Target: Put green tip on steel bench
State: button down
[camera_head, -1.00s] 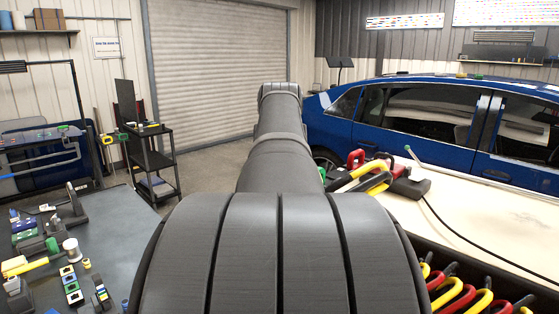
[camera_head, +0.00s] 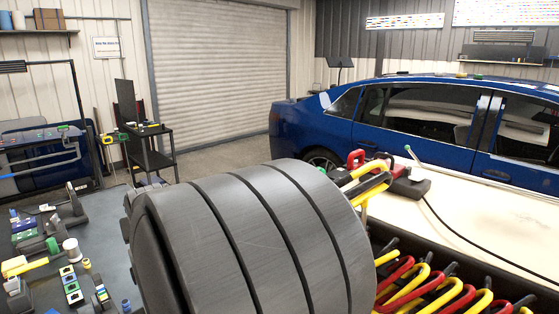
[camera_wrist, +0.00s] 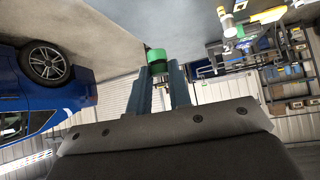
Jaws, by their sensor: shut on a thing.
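My gripper (camera_wrist: 160,80) shows in the wrist view with its two fingers closed on the green tip (camera_wrist: 157,58), a short green cylinder with a dark end. A thin metallic part shows below it between the fingers. The gripper and the held tip are not visible in the head view, where my large dark arm joint fills the lower middle. A grey bench (camera_head: 108,236), seemingly the steel bench, lies at the lower left of the head view, partly hidden by my arm.
The bench carries a white spool (camera_head: 71,249), a yellow-handled tool (camera_head: 38,264) and several small coloured blocks. A cream-topped table (camera_head: 480,220) with red and yellow hooked tools stands right. A blue car (camera_head: 420,125) and a black cart (camera_head: 152,155) stand behind.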

jog(key=s+a+f+n, duration=0.1)
jog(key=s+a+f, duration=0.2)
jog(key=s+a, duration=0.15)
jog(key=w+a+f+n+g+y, duration=0.15)
jog(key=w+a+f, duration=0.25)
jog(key=a, duration=0.5)
jog(key=w+a+f+n+g+y, duration=0.1)
jog(key=w+a+f+n, duration=0.2)
jog(key=a, duration=0.7)
jog(key=shift+m, duration=0.45)
jog(key=s+a+f, duration=0.1)
jog(key=a+f, duration=0.1)
jog(key=a, duration=0.1)
jog(key=s+a+f, duration=0.1)
jog(key=a+f, duration=0.1)
jog(key=a, duration=0.2)
jog(key=s+a+f, duration=0.2)
jog(key=a+f, duration=0.1)
jog(key=shift+a, duration=0.4)
jog(key=shift+f, duration=2)
jog(key=shift+f, duration=0.1)
jog(key=c, duration=1.8)
grip_release()
jog(key=shift+f, duration=0.1)
jog(key=o, duration=0.5)
